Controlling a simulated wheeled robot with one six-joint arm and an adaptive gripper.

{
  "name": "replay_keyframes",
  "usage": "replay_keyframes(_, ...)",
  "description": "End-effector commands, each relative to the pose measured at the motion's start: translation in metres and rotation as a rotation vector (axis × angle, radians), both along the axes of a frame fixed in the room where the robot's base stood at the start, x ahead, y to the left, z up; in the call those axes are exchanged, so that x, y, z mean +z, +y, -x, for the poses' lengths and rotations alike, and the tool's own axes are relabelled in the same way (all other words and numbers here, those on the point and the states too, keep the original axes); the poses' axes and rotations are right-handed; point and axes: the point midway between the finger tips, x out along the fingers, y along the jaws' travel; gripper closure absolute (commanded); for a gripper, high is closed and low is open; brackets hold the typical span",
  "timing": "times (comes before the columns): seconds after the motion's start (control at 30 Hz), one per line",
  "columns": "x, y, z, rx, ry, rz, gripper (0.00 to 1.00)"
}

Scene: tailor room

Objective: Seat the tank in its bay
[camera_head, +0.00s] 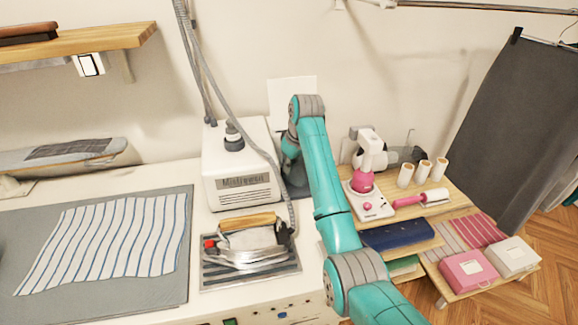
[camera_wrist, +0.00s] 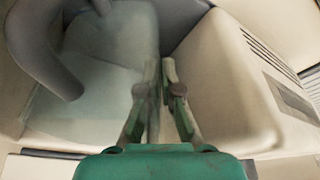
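The tank is a clear, greyish box (camera_wrist: 105,95) on the left of the wrist view. My gripper (camera_wrist: 160,72) is at its right side, with the two green fingers nearly together. They look shut on the tank's thin right-hand wall, one finger on each side. The cream steam generator (camera_wrist: 235,90) stands close on the right, apart from the fingers; it also shows in the head view (camera_head: 238,165). In the head view my arm reaches down behind its right side, and my gripper and most of the tank area are hidden. The bay cannot be made out clearly.
A grey hose (camera_wrist: 45,55) curves close to the tank at the left. An iron (camera_head: 248,243) rests on a striped pad in front of the generator. A shelf to the right holds a pink-and-white device (camera_head: 367,190) and several spools. Striped cloth (camera_head: 110,240) lies at left.

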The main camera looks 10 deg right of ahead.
Motion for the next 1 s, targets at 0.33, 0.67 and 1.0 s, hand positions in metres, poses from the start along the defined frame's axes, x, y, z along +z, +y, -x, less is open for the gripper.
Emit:
replay_keyframes(0.33,-0.0059,-0.0001,0.0000,0.000,0.000,0.000,1.00)
replay_keyframes(0.67,-0.0093,0.0000,-0.0002,0.000,0.000,0.000,0.83)
replay_keyframes(1.0,-0.0054,0.0005,-0.0008,0.000,0.000,0.000,0.83)
